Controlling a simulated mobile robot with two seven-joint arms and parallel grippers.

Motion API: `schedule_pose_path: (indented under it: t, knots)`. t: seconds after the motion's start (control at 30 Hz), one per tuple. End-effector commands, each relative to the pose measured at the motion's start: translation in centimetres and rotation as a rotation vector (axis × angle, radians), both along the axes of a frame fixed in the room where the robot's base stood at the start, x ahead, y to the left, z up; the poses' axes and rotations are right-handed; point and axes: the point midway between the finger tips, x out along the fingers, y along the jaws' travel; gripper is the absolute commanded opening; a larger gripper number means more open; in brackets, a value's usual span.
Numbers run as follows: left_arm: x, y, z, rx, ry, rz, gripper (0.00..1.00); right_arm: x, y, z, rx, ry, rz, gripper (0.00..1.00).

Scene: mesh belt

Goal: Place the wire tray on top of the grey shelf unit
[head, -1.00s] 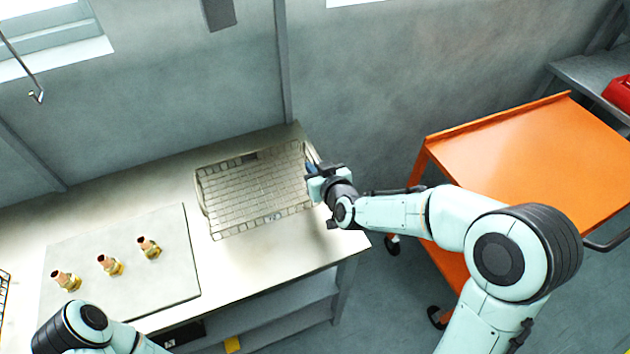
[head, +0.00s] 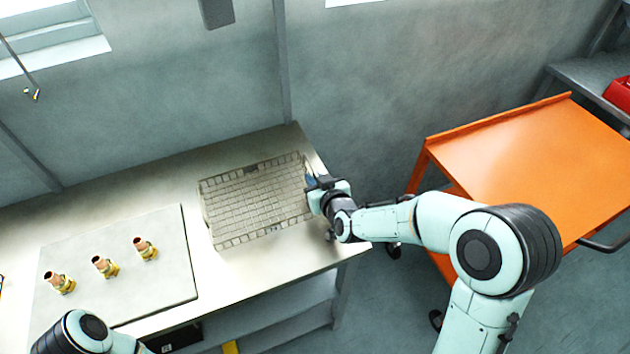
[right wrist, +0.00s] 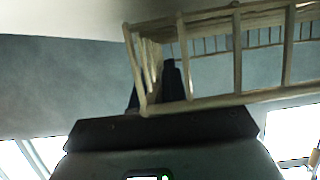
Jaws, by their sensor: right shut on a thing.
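The wire tray (head: 255,205), a pale wire-mesh basket, is over the right end of the workbench. My right gripper (head: 315,190) is shut on its right side. In the right wrist view the tray's bars (right wrist: 205,103) rise above the gripper, and a dark finger (right wrist: 173,80) shows behind them. I cannot tell whether the tray touches the bench. A grey shelf unit (head: 588,78) is partly seen at the top right edge, cut off by the frame. Only part of my left arm shows at the lower left; its gripper is out of view.
The workbench (head: 270,262) has a grey mat (head: 160,285) with three brass fittings (head: 104,267) to the tray's left. An orange cart (head: 530,165) stands right of the bench, its top clear. A red object (head: 618,94) sits on the grey shelf. The wall is behind.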

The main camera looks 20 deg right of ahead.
Motion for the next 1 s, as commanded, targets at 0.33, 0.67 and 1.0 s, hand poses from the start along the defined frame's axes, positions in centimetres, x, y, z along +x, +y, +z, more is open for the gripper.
schedule_pose_path:
  t: [0.33, 0.67, 1.0]
  knots:
    - [-0.2, 0.0, -0.4, 0.000, 0.002, 0.000, 0.43, -0.3, 0.1, -1.3, -0.001, 0.024, 0.002, 0.38]
    - [0.1, 0.0, 0.1, 0.000, -0.001, 0.000, 0.43, -0.4, 0.0, -1.0, -0.002, 0.026, 0.001, 0.38]
    - [0.4, 0.0, 0.8, 0.000, -0.004, 0.000, 0.43, -4.9, -0.2, 2.2, 0.001, 0.014, -0.001, 0.38]
